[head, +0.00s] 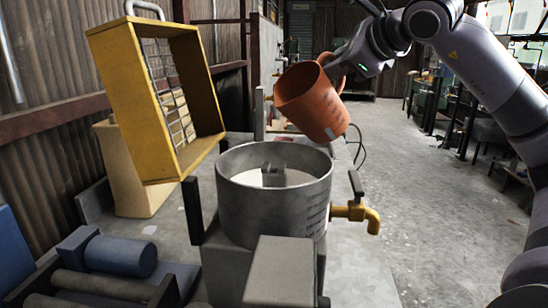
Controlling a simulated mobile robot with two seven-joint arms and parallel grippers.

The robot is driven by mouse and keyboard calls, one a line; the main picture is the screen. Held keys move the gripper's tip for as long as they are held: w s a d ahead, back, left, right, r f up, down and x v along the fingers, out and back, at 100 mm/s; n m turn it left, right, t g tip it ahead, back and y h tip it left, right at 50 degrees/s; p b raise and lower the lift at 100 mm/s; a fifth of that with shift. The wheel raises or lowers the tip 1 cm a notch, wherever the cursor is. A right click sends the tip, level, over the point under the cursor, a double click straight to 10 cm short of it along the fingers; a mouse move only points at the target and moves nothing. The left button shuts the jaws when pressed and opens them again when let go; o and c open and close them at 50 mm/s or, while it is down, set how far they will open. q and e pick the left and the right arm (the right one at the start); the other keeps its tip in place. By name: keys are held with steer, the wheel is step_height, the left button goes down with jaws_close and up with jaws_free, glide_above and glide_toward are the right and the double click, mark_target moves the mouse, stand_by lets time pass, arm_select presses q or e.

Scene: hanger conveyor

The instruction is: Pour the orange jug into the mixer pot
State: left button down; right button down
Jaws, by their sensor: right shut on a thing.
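The orange jug (316,103) is tilted in the air above the right back rim of the mixer pot, its mouth facing left. The grey mixer pot (268,212) stands upright at the centre, with pale contents and a grey block-like hub inside. A brass tap (358,213) sticks out from its right side. My right gripper (336,66) comes in from the upper right and is shut on the jug near its handle; the jug partly hides the fingers. No stream from the jug is visible. My left gripper is not in view.
A yellow frame with a wire grid (150,120) stands tilted at the left of the pot. A grey box (281,272) is in front of the pot. Blue and grey cylinders (121,255) lie at lower left. Open floor extends to the right.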

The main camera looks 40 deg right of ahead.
steer(key=shift+r, duration=0.1)
stand_by(0.3)
steer(key=shift+a+r+n+h, duration=0.1)
steer(key=shift+a+n+h, duration=0.15)
steer(key=shift+n+h, duration=0.05)
steer(key=shift+a+p, duration=0.1)
steer(key=shift+p, duration=0.25)
steer(key=shift+a+r+n+h, duration=0.15)
steer(key=shift+a+n+h, duration=0.25)
steer(key=shift+n, duration=0.1)
steer(key=shift+w, duration=0.1)
steer(key=shift+a+n+p, duration=0.3)
steer(key=shift+p, duration=0.05)
steer(key=shift+a+h, duration=0.2)
steer(key=shift+h, duration=0.2)
